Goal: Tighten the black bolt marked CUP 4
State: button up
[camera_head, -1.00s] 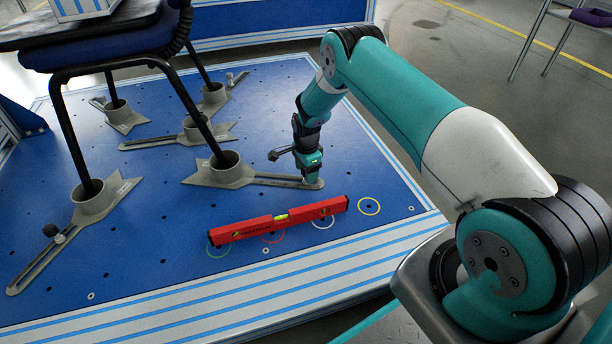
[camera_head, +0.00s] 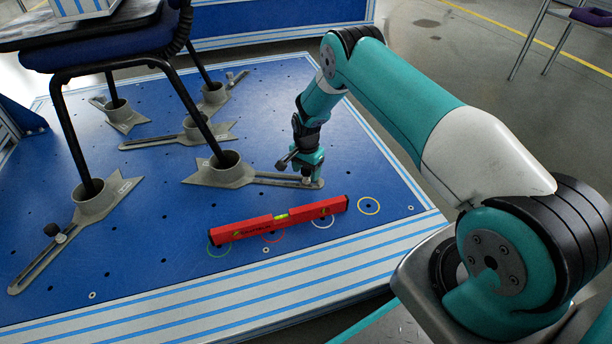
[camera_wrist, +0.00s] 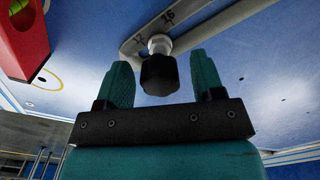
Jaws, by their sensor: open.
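The black bolt (camera_wrist: 160,74) has a dark head on a pale metal collar and stands in the slot of a grey cup arm (camera_wrist: 205,28). In the wrist view it sits between the two teal fingers of my gripper (camera_wrist: 162,65), with a gap on each side. My gripper is open and empty. In the head view, my gripper (camera_head: 307,172) is low over the end of the front-middle cup's slotted arm (camera_head: 270,178). That cup (camera_head: 225,165) holds a chair leg. No CUP 4 marking is legible.
A red spirit level (camera_head: 280,218) lies on the blue platform (camera_head: 150,260) in front of the cup arm; its end (camera_wrist: 22,40) shows in the wrist view. Another cup (camera_head: 97,197) with a black knob (camera_head: 50,229) stands at left. The chair (camera_head: 110,45) stands in several cups.

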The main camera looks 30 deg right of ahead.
jog(key=n, duration=0.2)
jog(key=shift+n, duration=0.3)
jog(key=n, duration=0.4)
jog(key=c, duration=0.9)
jog(key=m, duration=0.4)
